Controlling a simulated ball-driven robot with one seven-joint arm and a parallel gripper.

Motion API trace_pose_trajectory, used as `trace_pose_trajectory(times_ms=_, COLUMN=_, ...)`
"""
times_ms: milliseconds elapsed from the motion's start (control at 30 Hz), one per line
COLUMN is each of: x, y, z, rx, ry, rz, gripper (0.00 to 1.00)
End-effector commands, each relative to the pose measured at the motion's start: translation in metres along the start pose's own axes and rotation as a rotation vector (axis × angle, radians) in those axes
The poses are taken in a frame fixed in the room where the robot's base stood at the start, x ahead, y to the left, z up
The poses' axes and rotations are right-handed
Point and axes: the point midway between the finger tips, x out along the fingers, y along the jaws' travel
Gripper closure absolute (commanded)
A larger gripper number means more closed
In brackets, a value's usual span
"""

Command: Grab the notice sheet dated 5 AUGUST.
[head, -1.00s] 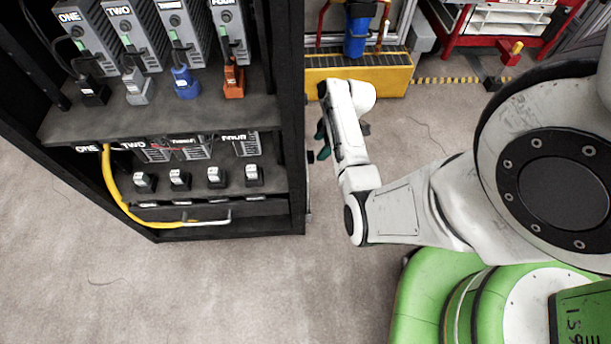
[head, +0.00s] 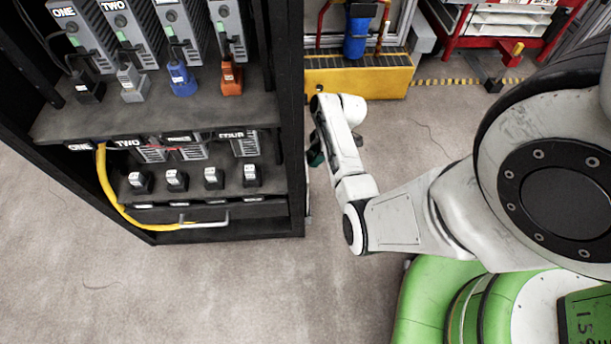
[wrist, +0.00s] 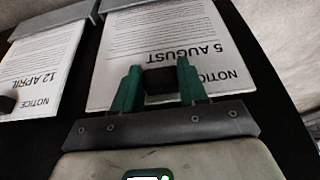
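The notice sheet dated 5 AUGUST (wrist: 155,28) appears upside down in the wrist view, a white page on a dark panel. A small black block (wrist: 160,85) sits at its edge nearest me. My gripper (wrist: 159,62) has its two green fingers on either side of this block, over the sheet. I see no clear gap between fingers and block, but cannot tell whether they are clamped on it. In the head view my gripper (head: 317,152) is against the right side of the black rack, mostly hidden behind my arm, and the sheet is not visible there.
Another notice sheet, dated 12 APRIL (wrist: 42,62), lies to the left with its own black block (wrist: 7,103). The black rack (head: 150,118) holds labelled units and plugs. A yellow barrier (head: 358,80) stands behind my arm. Floor in front of the rack is clear.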

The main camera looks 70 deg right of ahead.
Motion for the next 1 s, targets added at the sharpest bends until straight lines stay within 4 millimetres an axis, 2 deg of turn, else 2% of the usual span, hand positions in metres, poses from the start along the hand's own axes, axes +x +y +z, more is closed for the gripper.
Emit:
trace_pose_trajectory(times_ms=33, x=0.001, y=-0.001, z=0.001, rx=0.001, ry=-0.001, rz=-0.002, gripper=0.69)
trace_pose_trajectory(times_ms=367, x=0.001, y=-0.001, z=0.001, rx=0.001, ry=-0.001, rz=-0.003, gripper=1.0)
trace_pose_trajectory(times_ms=767, x=-0.001, y=-0.002, z=0.001, rx=0.001, ry=-0.001, rz=-0.004, gripper=1.0)
trace_pose_trajectory(times_ms=1000, x=-0.023, y=0.0, z=-0.005, rx=-0.001, ry=-0.001, rz=0.0, gripper=1.0)
